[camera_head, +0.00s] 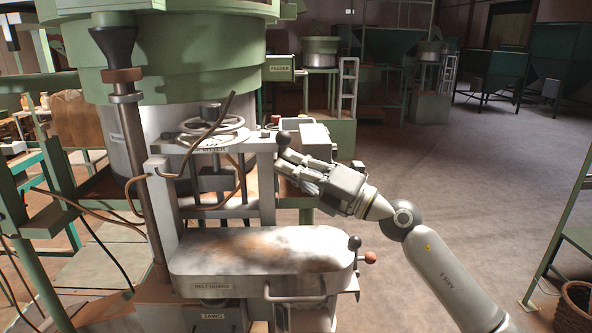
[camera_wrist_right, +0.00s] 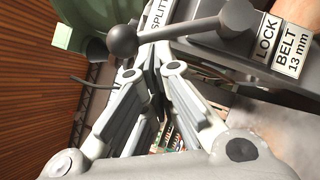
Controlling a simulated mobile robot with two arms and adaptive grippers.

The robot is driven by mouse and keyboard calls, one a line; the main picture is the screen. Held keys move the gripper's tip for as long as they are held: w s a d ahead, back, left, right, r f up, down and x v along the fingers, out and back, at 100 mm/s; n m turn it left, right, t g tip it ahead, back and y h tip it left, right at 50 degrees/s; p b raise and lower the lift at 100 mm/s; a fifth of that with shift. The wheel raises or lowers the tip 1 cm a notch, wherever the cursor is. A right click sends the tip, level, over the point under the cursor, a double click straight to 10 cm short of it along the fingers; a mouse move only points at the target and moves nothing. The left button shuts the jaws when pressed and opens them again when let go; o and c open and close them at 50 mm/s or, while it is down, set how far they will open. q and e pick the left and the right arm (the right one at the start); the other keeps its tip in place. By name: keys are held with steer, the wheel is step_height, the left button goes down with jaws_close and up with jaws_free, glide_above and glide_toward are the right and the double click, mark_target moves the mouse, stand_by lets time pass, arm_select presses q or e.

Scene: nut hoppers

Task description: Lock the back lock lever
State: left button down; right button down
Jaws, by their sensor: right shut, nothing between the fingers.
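A lock lever with a dark ball knob (camera_wrist_right: 121,39) and a grey rod crosses the top of the right wrist view, beside a LOCK label (camera_wrist_right: 267,38). The same dark knob (camera_head: 283,138) shows in the head view at the machine's back right. My right gripper (camera_head: 284,163) is shut and empty, its fingers just below the knob. In the wrist view the closed fingertips (camera_wrist_right: 152,60) lie close to the rod, right of the knob; whether they touch it I cannot tell. My left gripper is not in view.
A handwheel (camera_head: 212,130) stands left of the lever. The belt guard (camera_head: 262,252) lies in front, with a black knob (camera_head: 354,242) and an orange knob (camera_head: 371,257) at its right end. Open floor (camera_head: 470,190) lies to the right.

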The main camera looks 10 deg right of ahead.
stand_by(0.3)
steer(key=shift+w+d+r+p, duration=0.15)
steer(key=shift+w+r+p, duration=0.3)
steer(key=shift+r+p, duration=0.45)
steer(key=shift+w+r, duration=0.1)
steer(key=shift+w, duration=0.1)
steer(key=shift+w+d, duration=0.1)
